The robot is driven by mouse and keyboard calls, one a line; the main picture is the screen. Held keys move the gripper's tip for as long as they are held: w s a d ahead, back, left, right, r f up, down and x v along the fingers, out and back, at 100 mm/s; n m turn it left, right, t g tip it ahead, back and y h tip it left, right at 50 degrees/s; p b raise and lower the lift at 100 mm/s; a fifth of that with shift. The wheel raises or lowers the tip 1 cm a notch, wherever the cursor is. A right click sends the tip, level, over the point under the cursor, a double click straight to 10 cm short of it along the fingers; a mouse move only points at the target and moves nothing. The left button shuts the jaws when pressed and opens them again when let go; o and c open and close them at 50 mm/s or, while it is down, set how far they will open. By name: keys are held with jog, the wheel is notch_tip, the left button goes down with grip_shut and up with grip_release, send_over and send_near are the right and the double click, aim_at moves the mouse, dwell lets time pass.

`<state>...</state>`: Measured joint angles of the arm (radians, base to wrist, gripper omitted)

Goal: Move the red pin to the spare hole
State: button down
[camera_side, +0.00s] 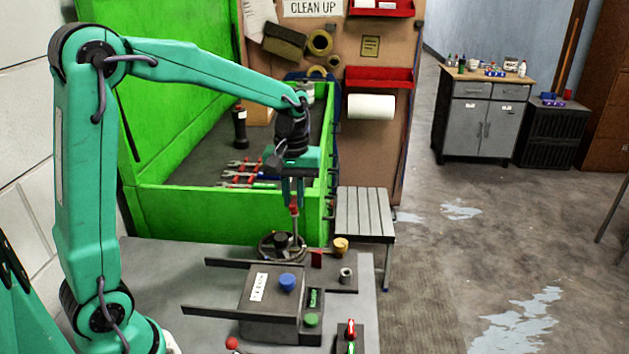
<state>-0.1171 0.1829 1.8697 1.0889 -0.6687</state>
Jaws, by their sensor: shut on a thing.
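My gripper (293,195) hangs above the back part of the grey table, its fingers pointing down. It is shut on the red pin (294,208), whose red top shows at the fingertips. A thin grey shank runs down from the red part, upright, over a round dark handwheel (266,247). I cannot tell whether the shank's lower end touches anything there. I cannot make out for sure which opening is the spare hole.
On the grey table (160,275) stand a grey box with a blue knob (287,282), a green button (311,320), a yellow knob (341,245), a small grey cylinder (346,275), a red plate (316,259) and a red ball (232,343). A green bin wall (220,210) rises behind.

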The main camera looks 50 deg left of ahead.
jog(key=shift+r, duration=0.1)
notch_tip(320, 180, up, 9)
jog(key=w+d, duration=0.5)
jog(key=d, duration=0.6)
jog(key=shift+w+d+f, duration=0.1)
jog(key=shift+f, duration=1.2)
jog(key=shift+w+d+f, duration=0.1)
jog(key=shift+f, duration=1.4)
